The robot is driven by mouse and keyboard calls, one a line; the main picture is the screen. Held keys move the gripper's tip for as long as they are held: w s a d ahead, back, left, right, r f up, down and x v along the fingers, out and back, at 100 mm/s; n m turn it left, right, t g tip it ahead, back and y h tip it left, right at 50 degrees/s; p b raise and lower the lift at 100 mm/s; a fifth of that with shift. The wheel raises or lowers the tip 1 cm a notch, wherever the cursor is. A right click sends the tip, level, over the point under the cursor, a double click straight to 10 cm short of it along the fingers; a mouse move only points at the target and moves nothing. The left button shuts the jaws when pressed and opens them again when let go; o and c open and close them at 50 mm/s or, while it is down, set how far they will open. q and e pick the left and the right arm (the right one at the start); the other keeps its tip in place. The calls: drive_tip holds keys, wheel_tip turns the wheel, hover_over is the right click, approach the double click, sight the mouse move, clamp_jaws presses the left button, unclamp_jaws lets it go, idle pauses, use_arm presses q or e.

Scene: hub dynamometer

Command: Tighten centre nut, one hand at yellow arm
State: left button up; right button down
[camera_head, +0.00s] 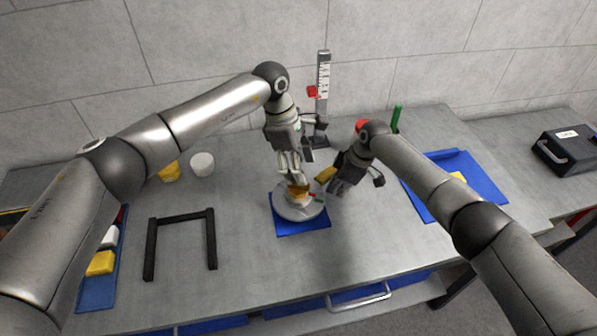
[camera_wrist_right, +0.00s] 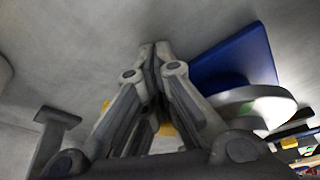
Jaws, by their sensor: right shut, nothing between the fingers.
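A round grey hub disc (camera_head: 301,212) sits on a blue mat (camera_head: 292,228) at the middle of the bench, with an orange-brown centre nut (camera_head: 298,190) on top. My left gripper (camera_head: 294,180) points down at the nut; its fingertips overlap the nut, and I cannot tell whether they grip it. The yellow arm (camera_head: 326,175) shows right of the disc, beside my right gripper (camera_head: 336,189). My right gripper is shut and empty. In the right wrist view its fingertips (camera_wrist_right: 152,48) meet, with the disc (camera_wrist_right: 250,98) and mat (camera_wrist_right: 238,62) to the right and yellow partly hidden behind the fingers.
A scale post (camera_head: 323,80) with a red pointer stands behind. A black frame (camera_head: 181,217), a white cup (camera_head: 202,164) and a yellow piece (camera_head: 170,172) are at left. Blue trays lie at left (camera_head: 95,292) and right (camera_head: 486,183). A black case (camera_head: 566,148) is far right.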

use_arm(q)
drive_tip(key=shift+r, duration=0.95)
wheel_tip(320, 180, up, 9)
drive_tip(key=p, duration=0.9)
use_arm(e)
drive_tip(key=a+v, duration=0.1)
drive_tip(key=v, duration=0.8)
drive_tip(key=shift+s+a+r, duration=0.2)
drive_tip(key=shift+s+a, duration=0.05)
use_arm(q)
drive_tip(key=shift+f, duration=0.1)
